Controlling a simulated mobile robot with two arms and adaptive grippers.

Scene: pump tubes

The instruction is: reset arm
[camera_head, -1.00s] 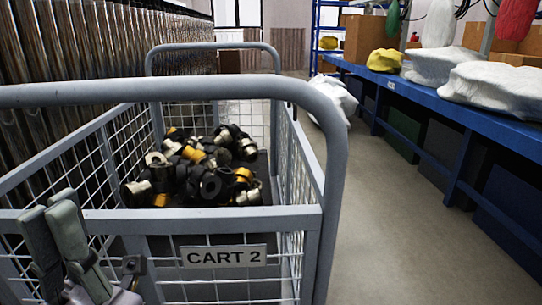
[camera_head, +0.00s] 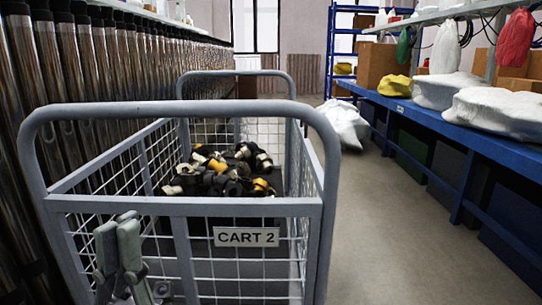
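My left gripper (camera_head: 118,230) is at the lower left, in front of the near side of a grey wire cart (camera_head: 190,207). Its two grey-green fingers point up and lie close together in the picture. I see nothing held between them, but the angle does not show whether they are open or shut. My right gripper is not in view. The cart carries a label reading CART 2 (camera_head: 246,237). Inside it lies a heap of black, yellow and metallic fittings (camera_head: 225,172).
A row of upright metal tubes with black tops (camera_head: 100,60) lines the left. A blue bench (camera_head: 480,142) with white sacks (camera_head: 495,112) and a yellow bag (camera_head: 394,87) runs along the right. The aisle floor (camera_head: 390,230) is clear.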

